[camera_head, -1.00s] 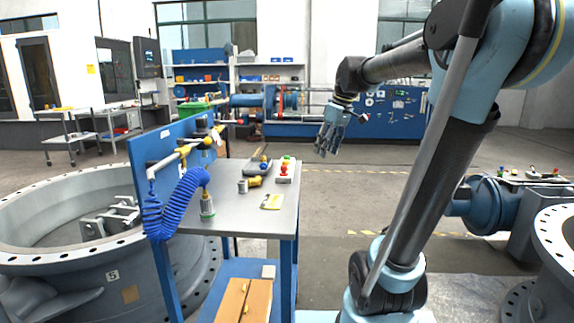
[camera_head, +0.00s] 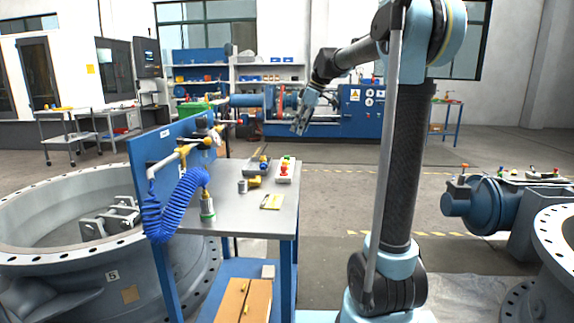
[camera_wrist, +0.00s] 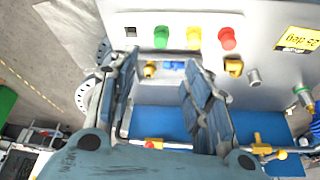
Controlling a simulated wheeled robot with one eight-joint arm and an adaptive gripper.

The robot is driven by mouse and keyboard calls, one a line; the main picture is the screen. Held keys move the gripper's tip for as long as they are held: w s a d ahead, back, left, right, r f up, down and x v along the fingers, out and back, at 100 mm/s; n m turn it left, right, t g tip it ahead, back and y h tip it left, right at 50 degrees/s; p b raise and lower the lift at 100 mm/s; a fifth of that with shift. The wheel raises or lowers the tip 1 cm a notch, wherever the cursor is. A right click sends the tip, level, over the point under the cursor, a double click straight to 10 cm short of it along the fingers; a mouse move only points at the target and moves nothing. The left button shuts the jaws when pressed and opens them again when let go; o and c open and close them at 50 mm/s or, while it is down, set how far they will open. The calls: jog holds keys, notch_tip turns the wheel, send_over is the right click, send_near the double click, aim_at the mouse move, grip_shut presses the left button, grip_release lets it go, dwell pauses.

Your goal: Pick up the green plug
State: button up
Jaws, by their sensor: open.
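The green plug (camera_wrist: 161,37) is a rounded knob in the wrist view. It stands at the left end of a row, beside a yellow plug (camera_wrist: 193,38) and a red plug (camera_wrist: 227,38). In the head view the green plug (camera_head: 286,158) is a small spot at the far end of a pale block (camera_head: 283,180) on the table's right side. My gripper (camera_wrist: 160,58) is open and empty. Its two fingers point toward the row, with the green plug just past the gap between the tips. In the head view my gripper (camera_head: 299,127) hangs above and beyond the table's far right corner.
Open floor (camera_head: 340,205) lies right of the table.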

aim_at(287, 156)
jog(key=x, duration=1.3)
jog(key=shift+f, duration=0.25)
jog(key=c, duration=0.9)
